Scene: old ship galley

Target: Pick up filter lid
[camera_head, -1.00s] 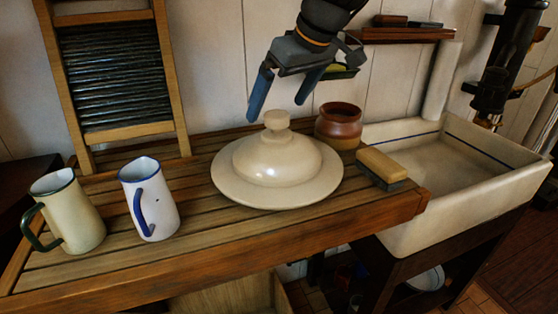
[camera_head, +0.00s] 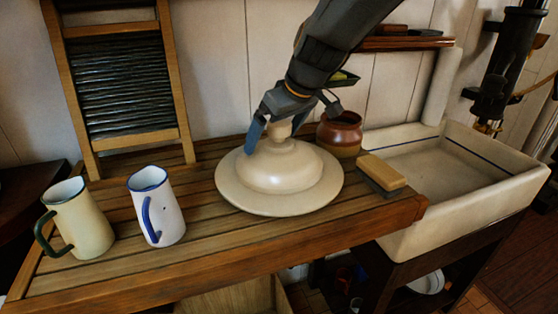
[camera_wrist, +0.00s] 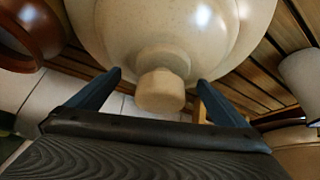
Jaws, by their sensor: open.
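The filter lid (camera_head: 280,196) is a cream, domed lid with a wide brim and a knob on top. It lies on the slatted wooden board. My gripper (camera_head: 275,137) is at the knob, its blue fingers apart and pointing down. In the wrist view the lid's knob (camera_wrist: 161,90) sits between the two open fingertips of my gripper (camera_wrist: 160,82), with a gap on each side. The lid's dome (camera_wrist: 160,30) fills the top of that view. In the head view my gripper partly hides the knob.
A brown pot (camera_head: 340,133) stands close behind the lid, and a scrubbing brush (camera_head: 381,172) lies to its right. A white mug (camera_head: 160,210) and a cream mug (camera_head: 82,222) stand at left. A washboard (camera_head: 122,90) leans at the back. The sink (camera_head: 450,180) is at right.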

